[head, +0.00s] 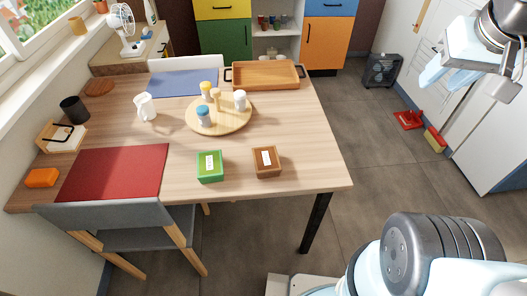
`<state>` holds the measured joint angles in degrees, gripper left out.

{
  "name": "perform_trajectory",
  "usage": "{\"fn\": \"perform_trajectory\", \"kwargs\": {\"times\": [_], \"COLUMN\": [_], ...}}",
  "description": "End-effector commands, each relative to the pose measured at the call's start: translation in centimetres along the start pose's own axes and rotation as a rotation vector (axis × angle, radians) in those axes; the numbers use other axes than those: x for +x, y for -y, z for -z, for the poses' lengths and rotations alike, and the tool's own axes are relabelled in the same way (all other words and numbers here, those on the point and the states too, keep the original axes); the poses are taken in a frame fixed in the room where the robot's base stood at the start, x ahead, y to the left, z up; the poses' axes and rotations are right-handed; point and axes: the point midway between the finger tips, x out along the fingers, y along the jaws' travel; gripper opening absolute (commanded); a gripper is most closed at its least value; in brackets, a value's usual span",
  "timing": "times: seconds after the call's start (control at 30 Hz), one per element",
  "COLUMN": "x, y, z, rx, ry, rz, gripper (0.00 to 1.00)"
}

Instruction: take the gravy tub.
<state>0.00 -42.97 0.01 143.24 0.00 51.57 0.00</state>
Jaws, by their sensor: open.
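Two small box-shaped tubs stand on the wooden table (320,150) near its front edge. One is a brown tub (267,163) with a white label on its lid. The other is a green tub (209,167) to its left, also with a white label. The label writing is too small to read, so I cannot confirm which is gravy; brown is the likelier colour. My gripper (438,80) is at the upper right, open, apart from the table and well to the right of both tubs. Its fingers are partly seen.
A round wooden board (234,123) with several shakers stands behind the tubs. A wooden tray (266,75), white jug (145,106), red mat (115,172) and blue mat (183,83) are on the table. A grey chair (120,215) stands in front. The table's right front corner is clear.

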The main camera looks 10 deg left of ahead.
Motion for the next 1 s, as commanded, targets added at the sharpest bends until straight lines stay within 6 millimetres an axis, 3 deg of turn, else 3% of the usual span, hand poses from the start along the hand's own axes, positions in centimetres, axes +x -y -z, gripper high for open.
{"fn": "perform_trajectory", "kwargs": {"times": [0.17,0.33,0.43,0.77,1.0], "x": [0.0,0.3,1.3,7.8,13.2], "y": [0.0,0.3,1.2,6.5,11.6], "z": [0.0,0.3,1.1,4.2,5.0], "rx": [0.000,-0.051,-0.180,-0.976,-1.594], "ry": [0.000,0.011,0.037,0.189,0.272], "rz": [0.000,-0.006,-0.017,-0.009,0.098], "gripper": [0.43,0.59,0.68,1.00,1.00]}}
